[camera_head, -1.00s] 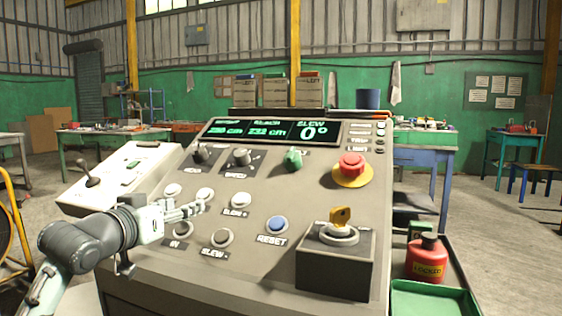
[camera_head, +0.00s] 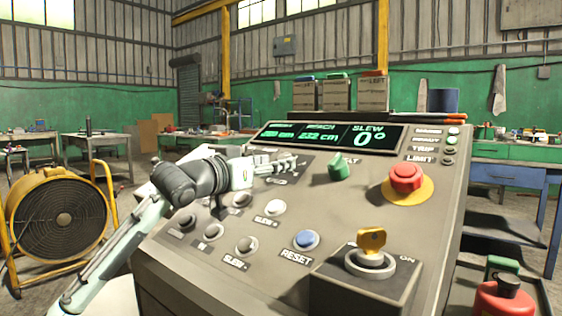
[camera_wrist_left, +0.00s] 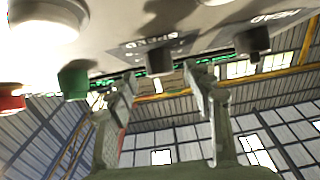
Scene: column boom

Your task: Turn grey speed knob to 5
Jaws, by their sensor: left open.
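My left gripper (camera_head: 285,165) is over the upper left of the sloping console (camera_head: 330,215), in front of the knob row. In the left wrist view its two fingers (camera_wrist_left: 160,84) are open, with nothing held. There the grey speed knob (camera_wrist_left: 159,62), by an upside-down label reading SPEED, shows between and just beyond the fingertips. I cannot tell whether they touch it. A second dark knob (camera_wrist_left: 252,42) is to its right. In the head view my gripper hides the speed knob, so its setting cannot be read. My right gripper is not in view.
A green knob (camera_head: 339,167) sits just right of my left gripper. Further right are a red stop button (camera_head: 406,178) and a yellow key (camera_head: 371,240). Several push buttons, including a blue one (camera_head: 305,240), lie below. A display (camera_head: 330,136) spans the top.

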